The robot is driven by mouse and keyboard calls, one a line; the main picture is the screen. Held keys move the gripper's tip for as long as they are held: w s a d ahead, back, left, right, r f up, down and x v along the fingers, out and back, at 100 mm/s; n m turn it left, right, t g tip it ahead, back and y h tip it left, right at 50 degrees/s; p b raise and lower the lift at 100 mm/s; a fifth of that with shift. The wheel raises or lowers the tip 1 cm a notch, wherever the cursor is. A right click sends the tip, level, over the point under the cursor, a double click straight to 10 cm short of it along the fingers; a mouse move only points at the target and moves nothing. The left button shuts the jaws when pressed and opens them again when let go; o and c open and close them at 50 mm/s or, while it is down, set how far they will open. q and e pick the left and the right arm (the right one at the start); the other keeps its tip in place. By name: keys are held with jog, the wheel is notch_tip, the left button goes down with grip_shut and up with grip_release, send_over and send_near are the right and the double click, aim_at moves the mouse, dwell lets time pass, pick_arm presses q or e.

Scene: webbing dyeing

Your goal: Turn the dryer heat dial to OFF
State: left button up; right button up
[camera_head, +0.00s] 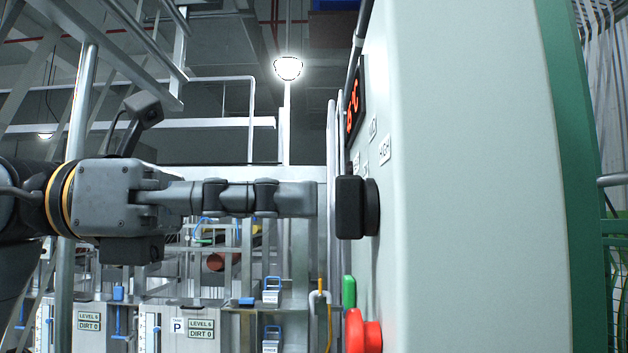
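The heat dial (350,207) is a black knob standing out from the pale panel face (460,200), seen almost from the side. Small white labels surround it, one reading HIGH (384,149); the others are too slanted to read, and the dial's setting cannot be made out. My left gripper (318,199) reaches in from the left, level with the dial, its fingertips a little short of the knob with a narrow gap in the picture. Its fingers are seen edge-on, so their opening is hidden. My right gripper is not in view.
A red digital display (353,108) sits above the dial. Below it, a green button (349,291) and a red button (362,331) stick out from the panel. A metal post (75,140) and rails stand at left. Dye tanks (190,325) with labels are behind.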

aim_at(354, 207)
pick_arm(q)
jog(key=shift+d, duration=1.35)
jog(key=shift+a, duration=0.1)
grip_shut()
jog(key=shift+n, duration=0.3)
jog(key=shift+w+f+n, duration=0.1)
jog(key=shift+w+n, duration=0.05)
jog(key=shift+n, duration=4.2)
jog(key=shift+w+f+n, duration=0.1)
jog(key=shift+n, duration=4.25)
